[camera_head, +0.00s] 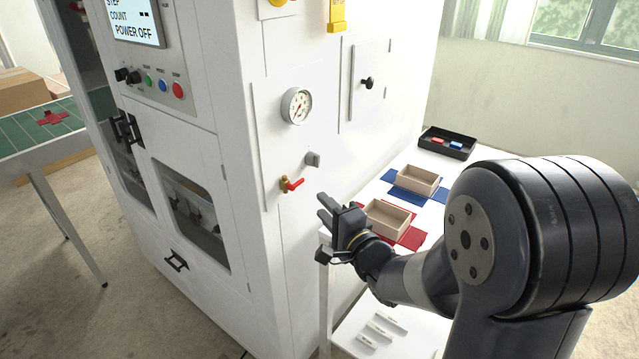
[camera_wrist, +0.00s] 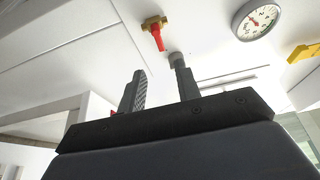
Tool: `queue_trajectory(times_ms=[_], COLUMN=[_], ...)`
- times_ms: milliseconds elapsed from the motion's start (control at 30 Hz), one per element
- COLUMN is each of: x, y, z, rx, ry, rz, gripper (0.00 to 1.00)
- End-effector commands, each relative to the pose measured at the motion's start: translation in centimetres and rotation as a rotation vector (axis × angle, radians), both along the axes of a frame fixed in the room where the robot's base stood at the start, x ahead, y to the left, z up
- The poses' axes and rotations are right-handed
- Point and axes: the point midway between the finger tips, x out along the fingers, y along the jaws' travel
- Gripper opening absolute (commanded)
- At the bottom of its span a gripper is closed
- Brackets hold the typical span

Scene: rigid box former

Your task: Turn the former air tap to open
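The former air tap (camera_head: 290,184) has a brass body and a red lever on the white side wall of the machine, below the pressure gauge. In the head view its lever sticks out to the right, slightly upward. In the wrist view the tap (camera_wrist: 156,34) is at the top, its lever pointing down toward the gap between my fingers. My gripper (camera_head: 323,208) is to the right of and below the tap, apart from it. In the wrist view my gripper (camera_wrist: 158,68) shows two separated fingers with nothing between them.
A grey knob (camera_head: 312,159) sits just above right of the tap. The pressure gauge (camera_head: 297,105) is higher up. A white table (camera_head: 372,190) on the right holds wooden boxes on red and blue sheets and a black tray (camera_head: 447,143). The machine's screen reads POWER OFF.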

Motion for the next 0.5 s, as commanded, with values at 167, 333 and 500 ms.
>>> queue_trajectory(times_ms=[167, 333, 500], x=[2.4, 5.1, 7.3], y=[1.5, 3.0, 4.2], z=[0.1, 0.1, 0.1], rx=[-0.001, 0.000, 0.000], ry=[0.002, 0.002, 0.001], rz=[0.003, 0.002, 0.001], gripper=[0.32, 0.32, 0.32])
